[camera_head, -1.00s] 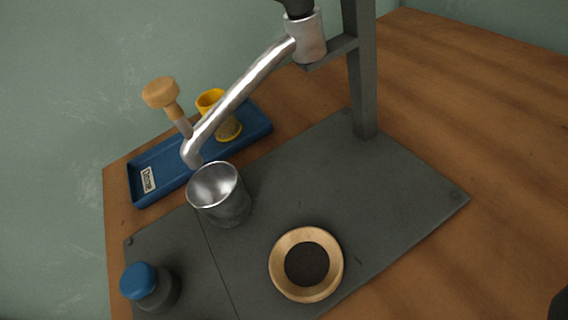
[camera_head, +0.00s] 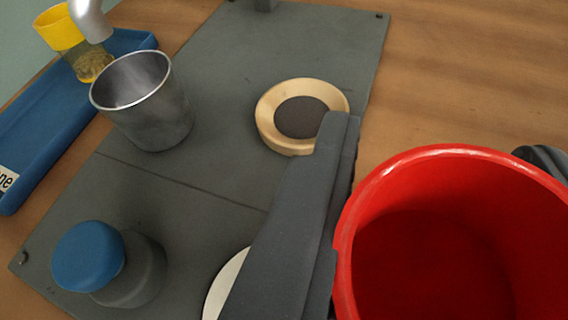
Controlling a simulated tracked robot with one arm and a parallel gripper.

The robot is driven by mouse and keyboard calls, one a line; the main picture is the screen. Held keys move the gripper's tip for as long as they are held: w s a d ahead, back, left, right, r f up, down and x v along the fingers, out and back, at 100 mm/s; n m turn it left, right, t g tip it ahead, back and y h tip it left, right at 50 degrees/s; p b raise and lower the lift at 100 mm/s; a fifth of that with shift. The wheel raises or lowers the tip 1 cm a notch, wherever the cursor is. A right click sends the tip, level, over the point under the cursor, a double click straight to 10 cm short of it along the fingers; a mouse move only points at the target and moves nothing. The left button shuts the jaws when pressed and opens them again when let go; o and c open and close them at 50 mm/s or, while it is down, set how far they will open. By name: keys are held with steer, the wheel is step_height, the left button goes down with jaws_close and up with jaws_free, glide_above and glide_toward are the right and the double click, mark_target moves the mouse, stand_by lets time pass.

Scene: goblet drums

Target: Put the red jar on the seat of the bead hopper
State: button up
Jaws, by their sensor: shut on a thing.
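The red jar (camera_head: 440,255) is large and open-topped at the lower right of the view, with its dark red inside showing. My gripper (camera_head: 440,150) is shut on it, with one dark finger along its left side and the tip of the other at its far right rim. A pale wooden ring with a dark round middle (camera_head: 268,125) lies on the grey board, beyond and left of the jar, and looks like a seat. The jar is apart from it in the picture. The left finger overlaps the ring's right edge. I cannot tell which part is the bead hopper.
A metal cup (camera_head: 150,110) and a blue-capped dark jar (camera_head: 88,257) stand on the grey board (camera_head: 200,215). A blue tray (camera_head: 45,125) with a yellow-topped container (camera_head: 75,45) is at left. A white disc (camera_head: 222,285) is partly hidden by my finger. Bare wood lies right.

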steer(key=shift+s+a+f, duration=0.2)
steer(key=shift+s, duration=0.05)
steer(key=b, duration=0.1)
glide_above(307, 103)
steer(key=shift+f, duration=0.8)
steer(key=shift+f+b, duration=0.6)
steer(key=shift+f, duration=1.1)
steer(key=shift+f, duration=0.1)
steer(key=o, duration=1)
steer(key=p+v, duration=0.1)
steer(key=v, duration=1.1)
steer(key=shift+p, duration=0.3)
